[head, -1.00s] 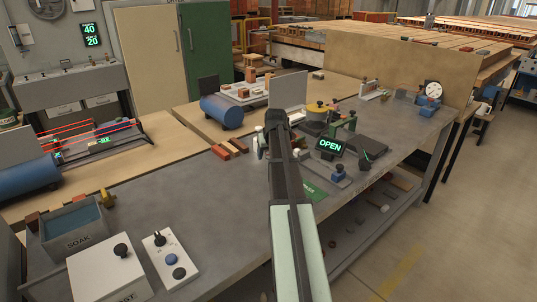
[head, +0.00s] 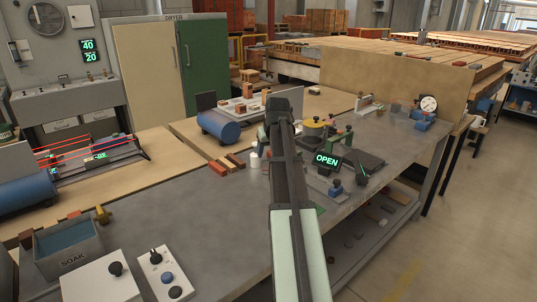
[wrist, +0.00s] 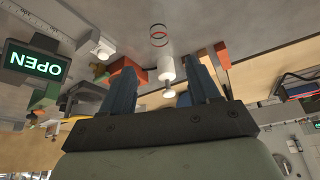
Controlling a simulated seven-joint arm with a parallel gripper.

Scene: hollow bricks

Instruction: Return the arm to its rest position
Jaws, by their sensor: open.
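My arm (head: 292,195) reaches up from the bottom middle of the head view, over the grey bench (head: 215,215). My gripper (wrist: 163,88) shows in the wrist view, with its two dark blue fingers spread apart. Nothing is held between them. A white cylinder (wrist: 166,68) shows in the gap, beyond the fingers; I cannot tell its distance from them. In the head view the fingers cannot be made out behind the arm.
A lit OPEN sign (head: 327,160) and several small devices stand right of the arm. Brick pieces (head: 217,168) lie to its left. A SOAK tank (head: 68,248) and a knobbed panel (head: 164,273) stand at front left. The middle-left bench is clear.

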